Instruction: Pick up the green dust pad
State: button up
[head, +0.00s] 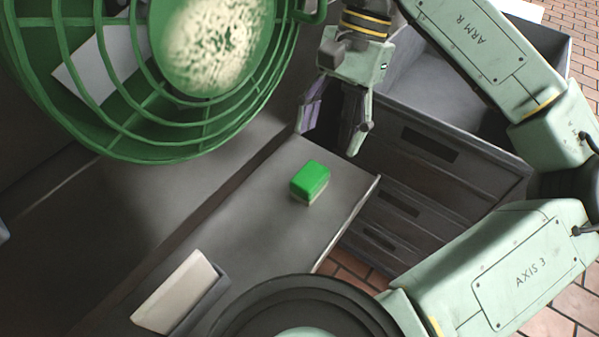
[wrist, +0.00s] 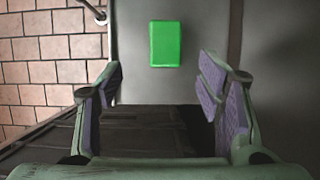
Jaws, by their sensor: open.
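The green dust pad (head: 311,179) is a small green block with a pale underside. It lies on the grey metal shelf (head: 276,225), near its far end. In the wrist view the pad (wrist: 166,44) shows as a green rectangle beyond the fingertips, between the two fingers' lines and slightly left of their middle. My gripper (head: 335,140) is open and empty, above and beyond the pad in the head view, with its fingers apart and not touching it. The purple finger pads of my gripper (wrist: 162,88) show in the wrist view.
A green wire cage (head: 130,158) hangs at the upper left. A grey drawer cabinet (head: 440,165) stands right of the shelf, with an open top. A white block in a dark holder (head: 175,290) sits at the shelf's near end. The shelf around the pad is clear.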

aim_at(309, 176)
jog(key=x, duration=0.4)
jog(key=shift+s, duration=0.1)
jog(key=shift+a+p+x, duration=0.25)
jog(key=shift+p+x, duration=0.15)
jog(key=shift+x, duration=1)
jog(key=shift+a+p+x, duration=0.2)
jog(key=shift+p+x, duration=0.15)
jog(key=shift+x, duration=1.1)
jog(key=shift+r, duration=0.1)
jog(key=shift+c, duration=0.5)
jog(key=c, duration=1.1)
jog(key=shift+c, duration=0.2)
jog(key=shift+r, duration=0.6)
jog(key=s+d+b, duration=0.4)
jog(key=s+d, duration=0.5)
jog(key=d, duration=0.6)
jog(key=shift+s+r+b, duration=0.15)
jog(key=shift+s+b, duration=0.15)
jog(key=shift+s, duration=0.1)
